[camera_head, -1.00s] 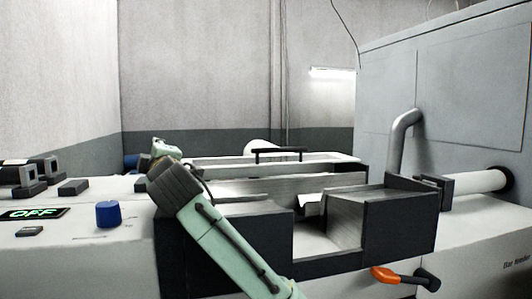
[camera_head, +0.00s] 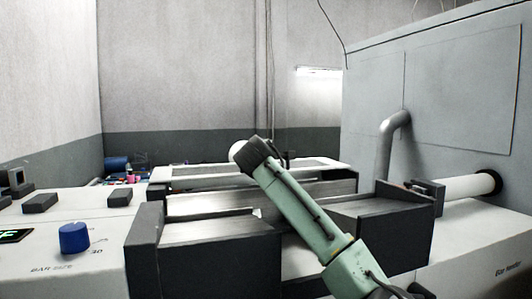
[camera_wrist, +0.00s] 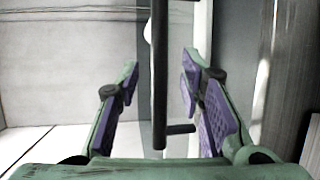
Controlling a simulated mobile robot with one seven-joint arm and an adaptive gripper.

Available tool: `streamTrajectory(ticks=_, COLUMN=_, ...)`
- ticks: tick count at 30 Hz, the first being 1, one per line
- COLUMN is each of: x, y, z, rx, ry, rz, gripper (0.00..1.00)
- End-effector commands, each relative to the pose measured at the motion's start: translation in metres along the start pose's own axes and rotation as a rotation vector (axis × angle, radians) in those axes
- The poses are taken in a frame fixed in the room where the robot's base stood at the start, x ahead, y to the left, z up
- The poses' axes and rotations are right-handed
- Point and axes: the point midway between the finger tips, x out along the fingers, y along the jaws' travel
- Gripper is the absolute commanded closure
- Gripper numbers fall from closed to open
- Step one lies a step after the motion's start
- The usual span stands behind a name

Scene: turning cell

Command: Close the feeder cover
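The feeder cover (camera_head: 322,171) is a long pale panel behind the open trough of the bar feeder (camera_head: 205,250). Its black handle (camera_head: 287,157) is mostly hidden behind my arm in the head view. In the wrist view the handle (camera_wrist: 160,85) is a dark bar running down the middle of the picture, with a short post near its lower end. My gripper (camera_wrist: 161,68) is open, with its purple-padded fingers on either side of the bar and visible gaps to both. The head view hides the fingers behind my wrist.
A blue knob (camera_head: 74,238) and a lit panel (camera_head: 14,236) sit on the white housing at left. The large grey cabinet (camera_head: 430,110) with a bent pipe (camera_head: 391,135) stands at right. A white tube (camera_head: 470,187) enters the cabinet.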

Motion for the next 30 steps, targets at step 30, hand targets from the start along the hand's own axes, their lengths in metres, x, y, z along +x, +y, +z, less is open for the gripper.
streamTrajectory(ticks=30, x=0.038, y=0.000, z=-0.001, rx=0.001, ry=0.002, rz=0.001, gripper=0.91)
